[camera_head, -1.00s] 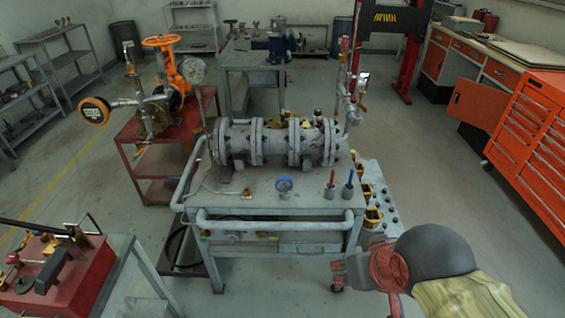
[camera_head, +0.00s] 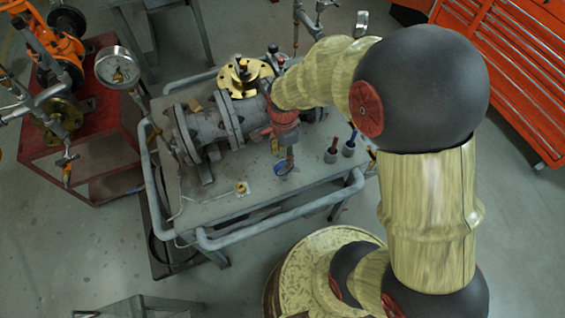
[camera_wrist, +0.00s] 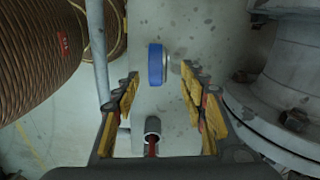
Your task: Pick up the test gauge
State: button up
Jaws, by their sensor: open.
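The test gauge (camera_head: 281,168), small with a blue rim, stands on the grey table near its front edge. In the wrist view its blue rim (camera_wrist: 156,64) shows edge-on, with a metal part on its right side. My gripper (camera_wrist: 159,84) is open, with its yellow-padded fingers apart. In that view the gauge appears between and just beyond the fingertips; I see no contact.
A pipe rail (camera_head: 280,222) runs along the table's front.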

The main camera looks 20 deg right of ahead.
aim_at(283, 161)
notch_tip(283, 161, down, 3)
jog(key=shift+s+f+m+b, duration=0.1)
jog(key=shift+m+b, duration=0.2)
notch_tip(283, 161, down, 6)
jog(key=shift+r+b, duration=0.2)
jog(key=shift+b, duration=0.8)
jog(key=shift+c, duration=1)
grip_shut()
jog(key=shift+r, duration=0.1)
